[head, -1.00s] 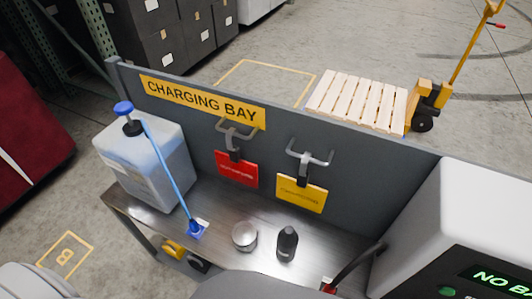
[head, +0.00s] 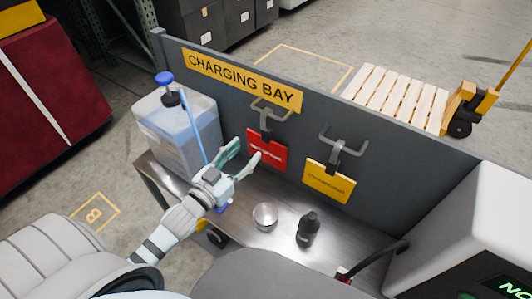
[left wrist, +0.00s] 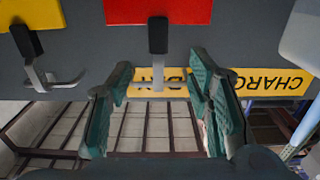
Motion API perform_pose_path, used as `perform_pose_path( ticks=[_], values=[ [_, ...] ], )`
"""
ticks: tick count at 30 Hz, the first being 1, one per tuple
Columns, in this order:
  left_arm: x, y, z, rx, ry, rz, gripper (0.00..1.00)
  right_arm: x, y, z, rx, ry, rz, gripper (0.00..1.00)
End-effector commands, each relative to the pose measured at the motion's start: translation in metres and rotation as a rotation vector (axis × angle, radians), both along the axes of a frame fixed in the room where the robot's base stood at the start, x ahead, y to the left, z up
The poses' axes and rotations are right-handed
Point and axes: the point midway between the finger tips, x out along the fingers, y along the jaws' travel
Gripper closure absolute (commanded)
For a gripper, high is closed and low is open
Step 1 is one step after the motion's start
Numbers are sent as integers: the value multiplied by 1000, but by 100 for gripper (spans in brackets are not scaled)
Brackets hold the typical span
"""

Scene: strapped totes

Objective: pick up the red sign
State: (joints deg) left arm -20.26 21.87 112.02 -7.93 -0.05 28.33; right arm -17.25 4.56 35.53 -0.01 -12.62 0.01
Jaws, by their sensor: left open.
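The red sign (head: 267,150) hangs by a dark strap from a grey hook (head: 270,113) on the grey back panel, below the yellow CHARGING BAY label. My left gripper (head: 246,151) is open and empty, just left of the red sign and apart from it. In the left wrist view, which is upside down, the red sign (left wrist: 158,10) is at the top edge, partly cut off. My right gripper is in neither view.
A yellow sign (head: 329,181) hangs on a second hook (head: 343,145) to the right. On the metal bench (head: 280,235) stand a jug (head: 180,135) with a blue pump, a round tin (head: 265,216) and a dark bottle (head: 307,228). A white charger (head: 470,230) stands at right.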

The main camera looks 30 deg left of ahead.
Motion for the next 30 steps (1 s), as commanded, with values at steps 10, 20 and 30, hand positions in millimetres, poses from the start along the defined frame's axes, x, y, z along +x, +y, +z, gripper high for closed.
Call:
perform_pose_path(
  ticks=[10,20,30],
  values=[
    [55,-8,-5,2,1,1,53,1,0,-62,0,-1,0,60],
    [104,-17,-2,3,4,2,53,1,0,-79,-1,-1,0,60],
    [104,-17,0,3,5,2,81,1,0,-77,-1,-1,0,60]
  ],
)
